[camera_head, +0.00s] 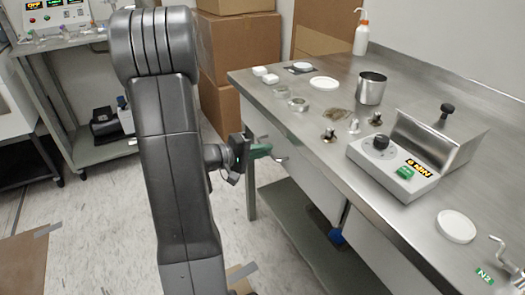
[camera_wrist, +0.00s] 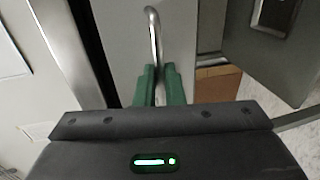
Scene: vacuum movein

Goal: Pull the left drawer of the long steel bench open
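The long steel bench (camera_head: 330,100) runs along the right side of the head view. Its left drawer (camera_head: 312,202) is in the front face under the bench's left end. The drawer's bent metal handle (camera_wrist: 153,28) rises between the fingers in the wrist view; its end also shows in the head view (camera_head: 281,158). My gripper (camera_wrist: 159,82) has green fingers close on both sides of the handle bar and looks shut on it. In the head view my gripper (camera_head: 262,151) is at the bench front. My arm hides part of the scene. How far the drawer stands out is unclear.
On the bench stand a control box (camera_head: 392,172), a steel beaker (camera_head: 371,88), a white bottle (camera_head: 361,33) and several small parts. A lower shelf (camera_head: 300,235) lies under the bench. Cardboard boxes (camera_head: 240,50) stand behind.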

